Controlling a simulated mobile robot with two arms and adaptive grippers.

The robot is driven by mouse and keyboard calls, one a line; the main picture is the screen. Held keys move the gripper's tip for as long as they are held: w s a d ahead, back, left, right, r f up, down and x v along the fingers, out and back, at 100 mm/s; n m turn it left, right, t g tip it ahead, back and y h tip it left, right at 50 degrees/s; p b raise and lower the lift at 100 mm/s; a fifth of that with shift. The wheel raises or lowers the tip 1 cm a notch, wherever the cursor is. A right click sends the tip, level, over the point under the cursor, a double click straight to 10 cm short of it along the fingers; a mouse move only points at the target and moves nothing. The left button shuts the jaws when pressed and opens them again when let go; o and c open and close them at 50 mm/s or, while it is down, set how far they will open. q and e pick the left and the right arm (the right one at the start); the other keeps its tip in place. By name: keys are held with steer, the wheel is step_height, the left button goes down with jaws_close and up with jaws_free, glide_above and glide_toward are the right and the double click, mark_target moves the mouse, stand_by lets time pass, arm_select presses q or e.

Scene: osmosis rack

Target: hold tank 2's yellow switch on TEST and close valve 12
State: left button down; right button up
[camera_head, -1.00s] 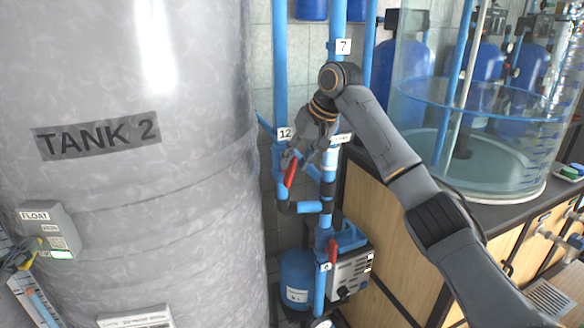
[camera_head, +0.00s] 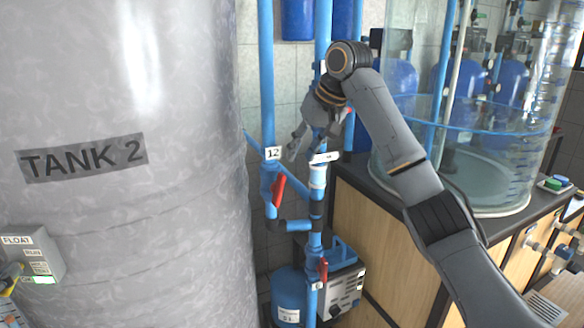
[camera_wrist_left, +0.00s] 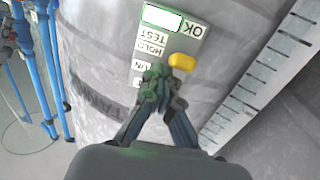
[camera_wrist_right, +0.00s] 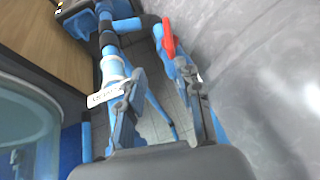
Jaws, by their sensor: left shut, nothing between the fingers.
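Tank 2's float box (camera_head: 33,255) is on the grey tank at the lower left; its labels, TEST and HOLD among them, show in the left wrist view (camera_wrist_left: 158,45). The yellow switch (camera_wrist_left: 182,62) sticks out beside these labels; its exact position I cannot tell. My left gripper (camera_wrist_left: 166,76) is shut and empty, tips right by the switch; it shows at the head view's left edge (camera_head: 10,277). Valve 12's red handle (camera_head: 279,190) lies nearly along its blue pipe, slightly tilted. My right gripper (camera_head: 313,148) is open and empty, above and right of the handle (camera_wrist_right: 168,40).
A label plate (camera_head: 325,157) on the neighbouring blue pipe is close to my right fingers. Another red handle (camera_head: 323,269) is lower, by a pump unit (camera_head: 345,290). A wooden cabinet (camera_head: 360,215) with a clear water tank (camera_head: 480,165) stands to the right.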

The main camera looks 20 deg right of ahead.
steer(key=d+f+n+t+h, duration=0.1)
steer(key=d+n+t+h, duration=0.25)
steer(key=d+h, duration=0.35)
steer(key=n+t+y, duration=0.5)
steer(key=n+t, duration=0.5)
steer(key=n, duration=2)
glide_toward(281, 193)
steer(key=shift+g, duration=0.25)
steer(key=w, duration=0.9)
steer(key=shift+w+r, duration=0.2)
steer(key=shift+w, duration=0.15)
jaws_close()
